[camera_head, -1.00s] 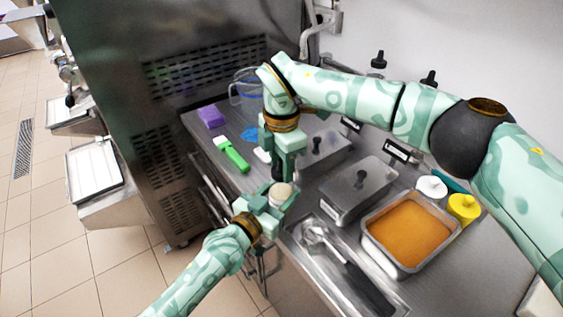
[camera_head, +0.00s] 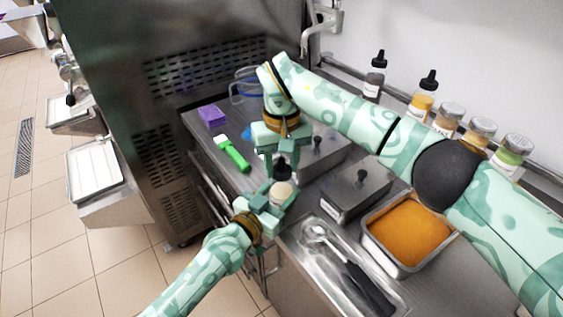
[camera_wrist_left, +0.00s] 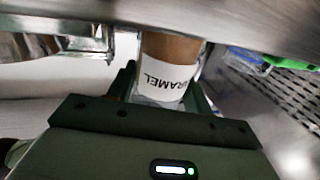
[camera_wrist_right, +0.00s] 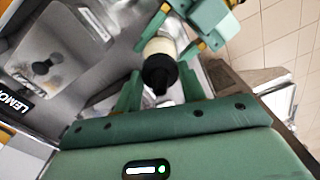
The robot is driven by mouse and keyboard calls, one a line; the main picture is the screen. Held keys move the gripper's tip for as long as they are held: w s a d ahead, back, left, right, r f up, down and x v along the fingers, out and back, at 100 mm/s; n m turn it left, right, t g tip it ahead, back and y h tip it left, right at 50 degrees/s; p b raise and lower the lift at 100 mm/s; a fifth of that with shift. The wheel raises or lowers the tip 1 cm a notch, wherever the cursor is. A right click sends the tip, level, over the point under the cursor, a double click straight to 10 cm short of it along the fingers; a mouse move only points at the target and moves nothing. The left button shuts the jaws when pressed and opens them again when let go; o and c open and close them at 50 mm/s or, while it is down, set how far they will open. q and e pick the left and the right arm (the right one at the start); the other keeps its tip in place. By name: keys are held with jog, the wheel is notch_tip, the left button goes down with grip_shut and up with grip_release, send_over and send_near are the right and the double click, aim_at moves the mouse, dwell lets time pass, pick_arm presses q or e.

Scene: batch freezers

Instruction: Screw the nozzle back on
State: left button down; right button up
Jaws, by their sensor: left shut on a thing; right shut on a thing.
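My left gripper (camera_head: 268,198) is shut on the caramel bottle (camera_head: 282,194), a squeeze bottle held near the counter's front edge. Its white label and brown body show in the left wrist view (camera_wrist_left: 165,78). My right gripper (camera_head: 281,163) comes from above and is shut on the black nozzle (camera_head: 283,174). In the right wrist view the nozzle (camera_wrist_right: 160,74) sits between the fingers, in line with the bottle's pale top (camera_wrist_right: 160,46). They appear to meet; whether the threads engage is hidden.
A tub of orange mix (camera_head: 408,232), a lidded steel pan (camera_head: 358,192) and a tray with a scoop (camera_head: 335,262) are at right. A green spatula (camera_head: 234,155) and a purple sponge (camera_head: 212,116) lie behind. Several topping bottles (camera_head: 447,118) stand along the wall.

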jog(key=o, duration=0.9)
jog(key=shift+o, duration=0.2)
jog(key=shift+r, duration=0.1)
jog(key=shift+r, duration=2.15)
jog(key=shift+c, duration=0.3)
